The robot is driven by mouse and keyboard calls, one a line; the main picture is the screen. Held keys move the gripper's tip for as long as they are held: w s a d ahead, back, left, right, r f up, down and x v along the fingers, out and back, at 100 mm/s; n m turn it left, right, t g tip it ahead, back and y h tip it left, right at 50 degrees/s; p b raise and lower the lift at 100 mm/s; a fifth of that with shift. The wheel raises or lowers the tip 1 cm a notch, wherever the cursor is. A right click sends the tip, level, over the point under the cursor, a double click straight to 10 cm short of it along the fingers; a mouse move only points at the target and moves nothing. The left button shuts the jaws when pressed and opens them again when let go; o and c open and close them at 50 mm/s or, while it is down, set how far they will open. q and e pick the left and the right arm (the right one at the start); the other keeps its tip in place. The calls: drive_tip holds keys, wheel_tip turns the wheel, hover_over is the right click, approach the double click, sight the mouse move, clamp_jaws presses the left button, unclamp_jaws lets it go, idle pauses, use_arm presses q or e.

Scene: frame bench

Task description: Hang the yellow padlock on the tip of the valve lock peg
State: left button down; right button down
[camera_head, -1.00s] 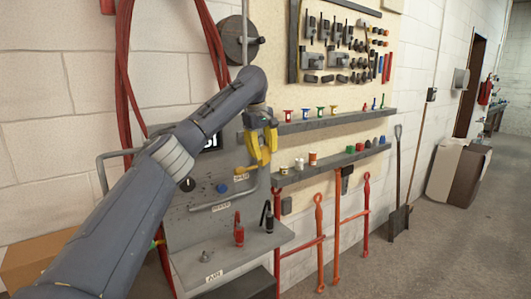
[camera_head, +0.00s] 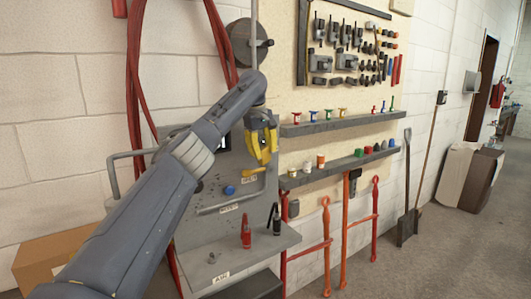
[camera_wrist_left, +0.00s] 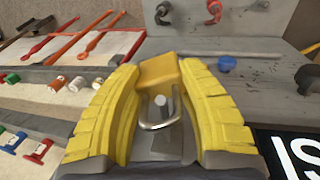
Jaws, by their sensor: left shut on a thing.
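My left gripper (camera_head: 262,158) has yellow fingers and hangs in front of the grey valve panel, below my forearm. In the left wrist view its fingers (camera_wrist_left: 162,85) close from both sides on the yellow padlock (camera_wrist_left: 160,70). The padlock's body sits between the fingertips, and its silver shackle (camera_wrist_left: 175,118) points back toward the camera. A small round grey end (camera_wrist_left: 160,101) shows inside the shackle loop; I cannot tell whether it is the valve lock peg or whether the shackle is around it. In the head view the padlock is hard to separate from the yellow fingers. My right gripper is out of view.
The grey panel carries a blue knob (camera_head: 229,190) and a horizontal bar (camera_head: 222,208). A red item (camera_head: 246,234) and a black item (camera_head: 276,220) stand by its lower ledge (camera_head: 250,252). Wall shelves (camera_head: 340,124) with small parts are at right. Red hoses hang behind my arm.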

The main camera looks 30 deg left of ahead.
use_arm(q)
drive_tip(key=shift+w+a+f, duration=0.2)
drive_tip(key=shift+w+a, duration=0.15)
drive_tip(key=shift+a, duration=0.4)
drive_tip(key=shift+w+a+f, duration=0.15)
drive_tip(key=shift+w+a, duration=0.2)
drive_tip(key=shift+a, duration=0.35)
drive_tip(key=shift+a+f, duration=0.1)
drive_tip(key=c, duration=0.8)
unclamp_jaws()
drive_tip(key=shift+o, duration=0.2)
